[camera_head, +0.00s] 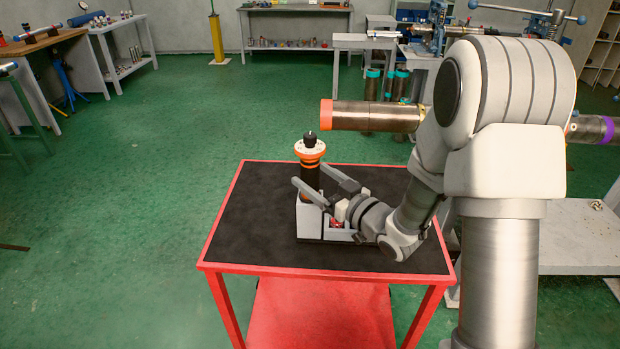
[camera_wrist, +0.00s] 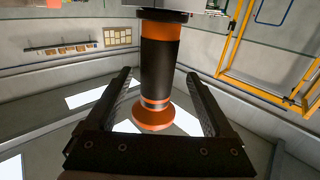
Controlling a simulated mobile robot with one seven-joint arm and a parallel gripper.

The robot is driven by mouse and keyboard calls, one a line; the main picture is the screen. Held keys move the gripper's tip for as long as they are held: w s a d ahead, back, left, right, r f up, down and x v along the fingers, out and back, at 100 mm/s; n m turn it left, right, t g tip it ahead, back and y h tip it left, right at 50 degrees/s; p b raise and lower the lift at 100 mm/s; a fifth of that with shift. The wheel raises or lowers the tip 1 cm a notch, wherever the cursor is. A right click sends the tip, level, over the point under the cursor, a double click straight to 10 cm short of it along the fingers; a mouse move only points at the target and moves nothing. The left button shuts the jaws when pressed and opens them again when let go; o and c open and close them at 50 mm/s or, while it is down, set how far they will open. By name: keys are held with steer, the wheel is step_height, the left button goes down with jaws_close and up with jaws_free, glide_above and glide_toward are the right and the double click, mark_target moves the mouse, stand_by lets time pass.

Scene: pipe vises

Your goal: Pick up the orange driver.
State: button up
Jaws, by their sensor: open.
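The orange driver (camera_head: 311,152) stands upright in a light grey holder (camera_head: 309,222) on the black top of a red cart. It has a black knob, a pale ring and orange bands above a dark body. Its lower end is hidden in the holder. My gripper (camera_head: 310,175) is open and comes in from the right, with one finger on the near side of the driver and one on the far side. In the wrist view, the driver's black and orange body (camera_wrist: 160,62) shows between the two spread fingers (camera_wrist: 159,76), with gaps on both sides.
The red cart (camera_head: 235,268) has free black top left of the holder. A small red item (camera_head: 337,224) sits in the holder's lower compartment. Benches stand farther back, and the green floor is open at left.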

steer(key=x, duration=0.5)
steer(key=shift+w+a, duration=0.15)
steer(key=shift+w, duration=0.25)
jaws_close()
steer(key=shift+r, duration=0.1)
